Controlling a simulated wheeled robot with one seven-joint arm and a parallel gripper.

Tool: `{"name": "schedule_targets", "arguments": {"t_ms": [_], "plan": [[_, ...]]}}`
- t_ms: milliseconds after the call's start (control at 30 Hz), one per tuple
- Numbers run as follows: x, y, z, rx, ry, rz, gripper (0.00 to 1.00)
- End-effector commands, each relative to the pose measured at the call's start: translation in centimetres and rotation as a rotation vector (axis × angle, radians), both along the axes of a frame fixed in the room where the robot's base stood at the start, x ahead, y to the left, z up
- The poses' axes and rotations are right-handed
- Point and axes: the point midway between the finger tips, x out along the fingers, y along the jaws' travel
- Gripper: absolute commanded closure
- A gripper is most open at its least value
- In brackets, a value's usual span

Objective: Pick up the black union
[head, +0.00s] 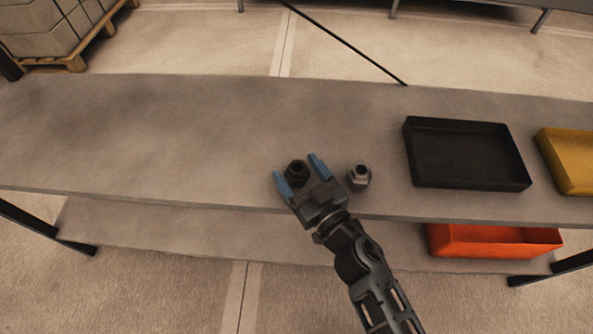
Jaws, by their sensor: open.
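The black union (297,171) is a small dark hex-shaped fitting on the grey table near its front edge. My gripper (299,169) is open, with its blue fingers on either side of the union. I cannot tell whether either finger touches it, or how high the fingers are above the table. A second, grey metallic union (359,177) sits just to the right of my gripper, apart from the right finger.
A black tray (468,184) stands on the table to the right, with a yellow tray (575,188) beyond it at the picture edge. An orange bin (490,248) is on the lower shelf. The table (130,135) is clear on the left. Boxes on a pallet (60,35) stand behind.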

Motion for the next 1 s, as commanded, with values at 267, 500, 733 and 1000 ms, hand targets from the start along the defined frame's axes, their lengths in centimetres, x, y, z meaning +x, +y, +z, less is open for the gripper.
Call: {"name": "schedule_targets", "arguments": {"t_ms": [267, 500, 733, 1000], "plan": [[2.3, 1.5, 0.0, 0.0, 0.0, 0.0, 0.21], [2.3, 1.5, 0.0, 0.001, 0.001, 0.0, 0.24], [2.3, 1.5, 0.0, 0.001, 0.001, 0.0, 0.46], [2.3, 1.4, 0.0, 0.001, 0.001, 0.0, 0.72]]}}
